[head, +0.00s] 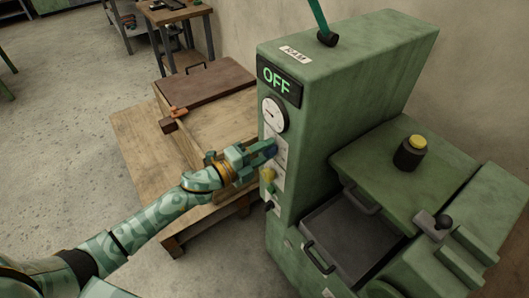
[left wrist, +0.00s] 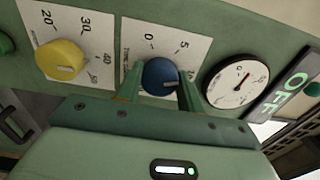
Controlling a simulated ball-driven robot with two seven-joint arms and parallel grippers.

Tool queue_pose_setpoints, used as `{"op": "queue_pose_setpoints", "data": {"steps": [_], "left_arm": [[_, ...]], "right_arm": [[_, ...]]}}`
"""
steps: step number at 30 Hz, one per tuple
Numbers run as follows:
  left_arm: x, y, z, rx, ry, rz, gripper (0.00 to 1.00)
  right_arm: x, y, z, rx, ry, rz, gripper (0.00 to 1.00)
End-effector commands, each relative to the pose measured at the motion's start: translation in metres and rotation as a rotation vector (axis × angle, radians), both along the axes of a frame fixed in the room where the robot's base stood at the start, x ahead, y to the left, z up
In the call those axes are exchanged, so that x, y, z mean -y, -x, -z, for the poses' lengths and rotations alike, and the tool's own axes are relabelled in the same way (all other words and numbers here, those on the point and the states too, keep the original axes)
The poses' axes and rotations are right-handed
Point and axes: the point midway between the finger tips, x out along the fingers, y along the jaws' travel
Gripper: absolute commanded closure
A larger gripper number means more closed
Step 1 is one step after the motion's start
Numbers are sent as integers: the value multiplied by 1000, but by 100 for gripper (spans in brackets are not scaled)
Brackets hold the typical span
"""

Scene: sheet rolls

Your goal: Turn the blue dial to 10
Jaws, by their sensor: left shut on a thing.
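The blue dial (left wrist: 160,74) sits on a white scale plate (left wrist: 135,28) on the green machine's panel. In the left wrist view 0 and 5 can be read on its scale; I cannot make out a 10. My left gripper (left wrist: 158,92) is shut on the blue dial, with one finger on each side. Which number the dial points to is not clear. In the head view the left gripper (head: 262,151) reaches the panel from the left, and the blue dial (head: 271,149) shows at its fingertips. My right gripper is not in view.
A yellow dial (left wrist: 62,60) sits beside the blue one. A round gauge (left wrist: 238,82) and a lit OFF sign (head: 279,80) are on the same panel. A wooden crate (head: 205,125) stands left of the machine. A yellow-topped button (head: 412,150) is at right.

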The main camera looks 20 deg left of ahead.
Motion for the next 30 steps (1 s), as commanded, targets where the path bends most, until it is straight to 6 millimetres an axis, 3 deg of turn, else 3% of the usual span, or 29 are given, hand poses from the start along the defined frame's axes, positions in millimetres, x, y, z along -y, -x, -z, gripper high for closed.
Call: {"op": "queue_pose_setpoints", "data": {"steps": [12, 30], "left_arm": [[0, 1, 3, 151, -200, 1, 85], [0, 1, 3, 188, -248, 2, 85]], "right_arm": [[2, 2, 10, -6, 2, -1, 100], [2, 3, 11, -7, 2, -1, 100]]}}
